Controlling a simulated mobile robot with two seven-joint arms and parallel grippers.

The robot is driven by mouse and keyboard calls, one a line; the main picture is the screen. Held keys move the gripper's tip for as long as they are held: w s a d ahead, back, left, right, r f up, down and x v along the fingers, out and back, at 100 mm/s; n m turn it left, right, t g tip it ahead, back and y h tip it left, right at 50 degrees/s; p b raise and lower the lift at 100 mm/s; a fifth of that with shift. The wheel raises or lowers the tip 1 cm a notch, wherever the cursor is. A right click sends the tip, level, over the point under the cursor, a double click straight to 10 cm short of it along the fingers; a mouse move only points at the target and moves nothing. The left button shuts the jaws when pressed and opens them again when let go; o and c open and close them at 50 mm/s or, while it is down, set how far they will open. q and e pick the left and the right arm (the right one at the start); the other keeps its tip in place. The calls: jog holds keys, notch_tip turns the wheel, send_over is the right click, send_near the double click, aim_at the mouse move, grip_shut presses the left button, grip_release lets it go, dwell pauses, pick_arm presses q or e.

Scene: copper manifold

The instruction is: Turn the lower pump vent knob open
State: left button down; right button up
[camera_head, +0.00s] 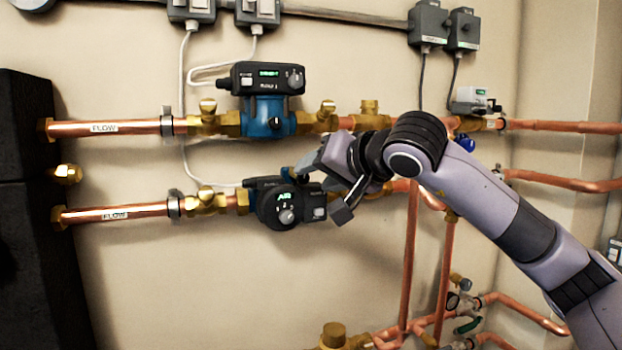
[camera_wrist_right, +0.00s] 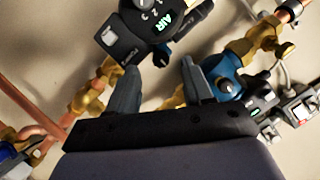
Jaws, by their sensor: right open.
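The lower pump (camera_head: 265,205) is black with a green AIR display and a silver round knob (camera_head: 287,216) on its face. In the right wrist view the pump's black head (camera_wrist_right: 140,30) fills the upper middle. A small dark stub (camera_wrist_right: 160,56) sticks out from its edge into the gap between my fingers; I cannot tell for certain that it is the vent knob. My right gripper (camera_head: 326,188) is open beside the pump's right side. In the right wrist view my right gripper (camera_wrist_right: 158,75) has a finger either side of the stub, with nothing clamped. My left gripper is not in view.
The blue upper pump (camera_head: 268,110) sits just above; it also shows in the right wrist view (camera_wrist_right: 215,70). Copper pipes (camera_head: 110,128) and brass valves (camera_head: 210,200) run along both lines. A white cable (camera_head: 190,150) hangs left of the pumps. The wall below the lower pump is clear.

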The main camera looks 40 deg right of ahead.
aim_at(303, 178)
jog(key=shift+x, duration=1.15)
grip_shut()
